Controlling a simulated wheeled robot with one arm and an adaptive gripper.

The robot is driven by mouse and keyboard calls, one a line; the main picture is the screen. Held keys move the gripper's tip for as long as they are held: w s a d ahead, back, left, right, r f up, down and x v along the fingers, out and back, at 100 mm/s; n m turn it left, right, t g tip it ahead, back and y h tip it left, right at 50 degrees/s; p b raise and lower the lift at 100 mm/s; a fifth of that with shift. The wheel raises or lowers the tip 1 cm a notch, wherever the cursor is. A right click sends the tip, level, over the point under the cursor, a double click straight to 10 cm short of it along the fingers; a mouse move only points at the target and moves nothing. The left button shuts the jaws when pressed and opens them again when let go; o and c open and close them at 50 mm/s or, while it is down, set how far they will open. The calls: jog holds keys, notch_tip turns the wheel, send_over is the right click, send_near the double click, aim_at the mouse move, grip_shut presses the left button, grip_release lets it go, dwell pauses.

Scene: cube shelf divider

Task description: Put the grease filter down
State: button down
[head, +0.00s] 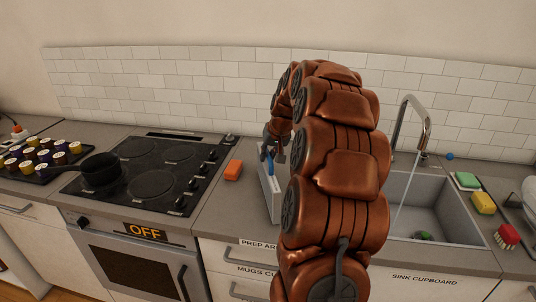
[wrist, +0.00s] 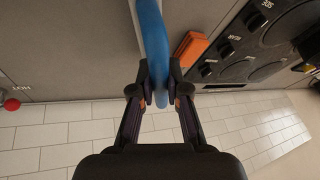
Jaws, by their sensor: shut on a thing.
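The grease filter looks to be the pale, thin upright panel (head: 271,195) with a blue handle (head: 264,158) over the counter between stove and sink. In the wrist view, my gripper (wrist: 160,88) is shut on the blue handle (wrist: 153,35), with one finger on each side. The panel shows there only as a pale strip along the handle. In the head view my gripper (head: 271,153) is at the handle, partly hidden by my arm. The arm hides the panel's right side. I cannot tell whether its lower edge touches the counter.
An orange block (head: 233,170) lies left of the panel, beside the stove (head: 150,172), marked OFF. A black pan (head: 100,169) is at the stove's left. Water runs from the faucet (head: 420,140) into the sink (head: 440,205). Bare counter (head: 222,215) shows in front of the orange block.

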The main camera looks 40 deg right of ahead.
jog(key=shift+f, duration=0.4)
jog(key=c, duration=1.2)
grip_release()
jog(key=shift+o, duration=0.2)
jog(key=b+v, duration=0.3)
jog(key=v, duration=0.9)
jog(key=shift+b, duration=0.4)
jog(key=shift+a, duration=0.1)
